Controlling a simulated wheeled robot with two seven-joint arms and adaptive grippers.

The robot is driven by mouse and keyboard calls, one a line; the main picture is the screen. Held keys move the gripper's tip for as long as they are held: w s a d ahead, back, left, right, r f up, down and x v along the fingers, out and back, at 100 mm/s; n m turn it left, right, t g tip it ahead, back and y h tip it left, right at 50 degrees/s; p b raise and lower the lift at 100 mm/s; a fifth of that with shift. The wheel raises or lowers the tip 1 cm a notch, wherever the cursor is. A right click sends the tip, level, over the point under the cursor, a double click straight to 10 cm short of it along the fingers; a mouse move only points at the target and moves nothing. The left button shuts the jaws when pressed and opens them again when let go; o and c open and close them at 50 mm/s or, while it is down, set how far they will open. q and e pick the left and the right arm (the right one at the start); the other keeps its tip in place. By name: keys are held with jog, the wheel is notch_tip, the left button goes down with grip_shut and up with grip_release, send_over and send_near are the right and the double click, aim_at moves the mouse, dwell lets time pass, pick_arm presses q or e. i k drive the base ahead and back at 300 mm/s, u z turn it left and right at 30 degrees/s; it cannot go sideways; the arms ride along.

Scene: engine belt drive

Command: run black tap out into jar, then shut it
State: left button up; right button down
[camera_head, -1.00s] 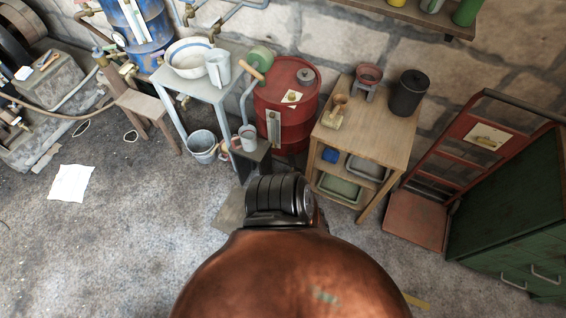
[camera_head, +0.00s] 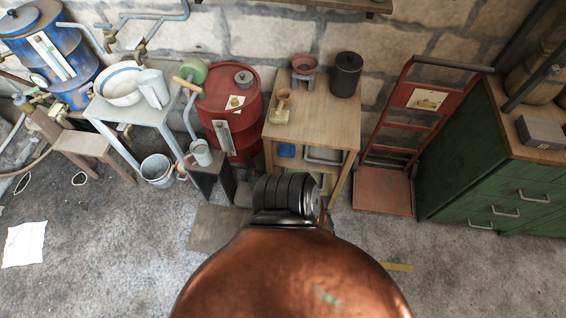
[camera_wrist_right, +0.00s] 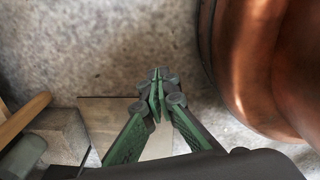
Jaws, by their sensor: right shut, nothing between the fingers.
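In the right wrist view my right gripper (camera_wrist_right: 159,88) has green fingers that meet at their tips, with nothing between them. It hangs above the grey floor and a flat pale slab (camera_wrist_right: 125,118). My left gripper is not in view. I cannot make out a black tap in either view. Brass taps (camera_head: 140,46) show on the pipes at the back left, beside a blue drum (camera_head: 50,60). I cannot tell which vessel is the jar. A grey mug (camera_head: 200,154) stands on a low dark stand, and a dark lidded canister (camera_head: 347,74) on the wooden table.
A red drum (camera_head: 245,110) stands between the pale metal table (camera_head: 97,108) and the wooden table (camera_head: 325,115). A bucket (camera_head: 158,171) is on the floor. A red hand truck (camera_head: 385,185) and green cabinet (camera_head: 455,180) stand right. Floor at front left is mostly clear.

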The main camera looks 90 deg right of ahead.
aim_at(252, 167)
jog(key=z, duration=3.55)
